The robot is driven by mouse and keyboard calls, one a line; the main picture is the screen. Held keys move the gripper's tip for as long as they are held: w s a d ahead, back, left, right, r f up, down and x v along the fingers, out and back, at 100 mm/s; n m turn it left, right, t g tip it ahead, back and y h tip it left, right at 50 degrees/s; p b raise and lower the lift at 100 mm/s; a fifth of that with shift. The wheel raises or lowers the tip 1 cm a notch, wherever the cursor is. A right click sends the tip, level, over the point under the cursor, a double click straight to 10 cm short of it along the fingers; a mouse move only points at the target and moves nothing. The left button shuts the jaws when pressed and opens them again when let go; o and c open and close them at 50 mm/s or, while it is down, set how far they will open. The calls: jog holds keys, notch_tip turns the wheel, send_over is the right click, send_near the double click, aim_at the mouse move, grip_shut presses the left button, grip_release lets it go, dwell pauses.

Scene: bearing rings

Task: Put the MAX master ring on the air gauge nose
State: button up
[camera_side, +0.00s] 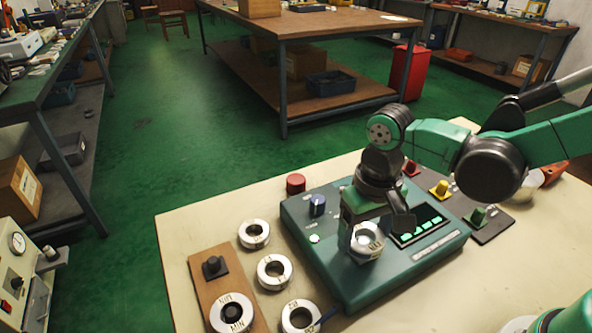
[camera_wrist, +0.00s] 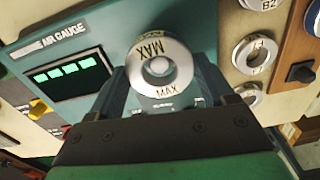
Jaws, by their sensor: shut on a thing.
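The MAX master ring (camera_wrist: 162,84) is a silver ring marked MAX, held between the fingers of my gripper (camera_wrist: 163,72). In the side view the ring (camera_side: 366,243) is over the front part of the green air gauge box (camera_side: 335,262), beside its lit display (camera_side: 418,232). My gripper (camera_side: 374,230) is shut on it from above. In the wrist view a pale round shape shows inside the ring's hole. The gauge nose is not clearly visible, and I cannot tell whether the ring is around it or above it.
A wooden board (camera_side: 203,262) holds an empty black peg (camera_side: 214,266) and the MIN ring (camera_side: 233,314). Loose rings (camera_side: 254,233) (camera_side: 274,271) (camera_side: 301,318) lie between board and gauge. A red round part (camera_side: 295,183) stands behind; a dark tray with coloured parts (camera_side: 487,228) lies right.

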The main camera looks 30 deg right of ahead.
jog(key=shift+f, duration=0.75)
dwell(0.5)
jog(key=o, duration=1.5)
jog(key=shift+c, duration=0.2)
jog(key=shift+r, duration=3.8)
jog(key=d+r+n+t, duration=0.1)
jog(key=d+t, duration=0.6)
jog(key=d, duration=0.2)
jog(key=shift+d, duration=0.25)
